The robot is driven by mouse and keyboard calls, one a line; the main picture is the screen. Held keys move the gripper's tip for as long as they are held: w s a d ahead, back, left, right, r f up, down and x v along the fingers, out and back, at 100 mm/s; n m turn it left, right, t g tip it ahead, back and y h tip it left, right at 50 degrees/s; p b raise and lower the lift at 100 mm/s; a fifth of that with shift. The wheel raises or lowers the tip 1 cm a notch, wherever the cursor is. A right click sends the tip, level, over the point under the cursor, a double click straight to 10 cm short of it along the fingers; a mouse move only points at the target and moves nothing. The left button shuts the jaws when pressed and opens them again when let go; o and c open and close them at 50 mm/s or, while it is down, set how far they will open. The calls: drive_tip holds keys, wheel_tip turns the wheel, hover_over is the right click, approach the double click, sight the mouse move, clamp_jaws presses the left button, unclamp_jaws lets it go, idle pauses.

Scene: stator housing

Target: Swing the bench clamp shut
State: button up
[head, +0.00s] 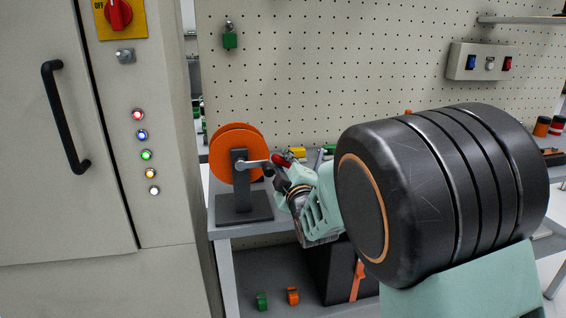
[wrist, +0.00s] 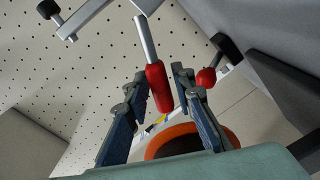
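The bench clamp shows best in the wrist view, as a red handle grip (wrist: 158,90) on a grey metal rod (wrist: 145,40). A pale metal arm (wrist: 90,15) with a black knob (wrist: 48,9) is above it. In the head view the red grip (head: 283,159) is small, beside the orange disc. My gripper (head: 279,173) is at the grip and partly covers the clamp. In the wrist view its two fingers (wrist: 160,76) stand apart on either side of the red grip, with narrow gaps visible. I cannot tell how far the clamp is swung.
An orange disc (head: 223,155) on a dark stand (head: 240,190) is close to the left of my gripper. A grey cabinet (head: 60,180) stands at the left. A pegboard (head: 330,60) is behind. A red ball knob (wrist: 206,77) is near the right finger.

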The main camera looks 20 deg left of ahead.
clamp_jaws()
drive_tip(key=shift+d+r+m, duration=0.1)
drive_tip(key=shift+m, duration=0.2)
drive_tip(key=m+b, duration=0.1)
drive_tip(key=w+d+r+m+b, duration=0.1)
drive_tip(key=m+b, duration=0.1)
drive_tip(key=d+r+m+b, duration=0.1)
drive_tip(key=m, duration=0.1)
drive_tip(key=shift+w+r, duration=0.1)
drive_tip(key=shift+w, duration=0.1)
drive_tip(key=d+m+b, duration=0.1)
drive_tip(key=w+r+m+b, duration=0.1)
drive_tip(key=m, duration=0.1)
drive_tip(key=shift+d+m, duration=0.3)
drive_tip(key=shift+d, duration=0.1)
drive_tip(key=shift+w+d+r+m, duration=0.1)
drive_tip(key=shift+w+d+m, duration=0.25)
drive_tip(key=shift+m, duration=0.4)
drive_tip(key=shift+w+d+r+m, duration=0.1)
drive_tip(key=shift+d+m, duration=0.3)
drive_tip(key=shift+m, duration=0.35)
drive_tip(key=shift+o, duration=1.8)
unclamp_jaws()
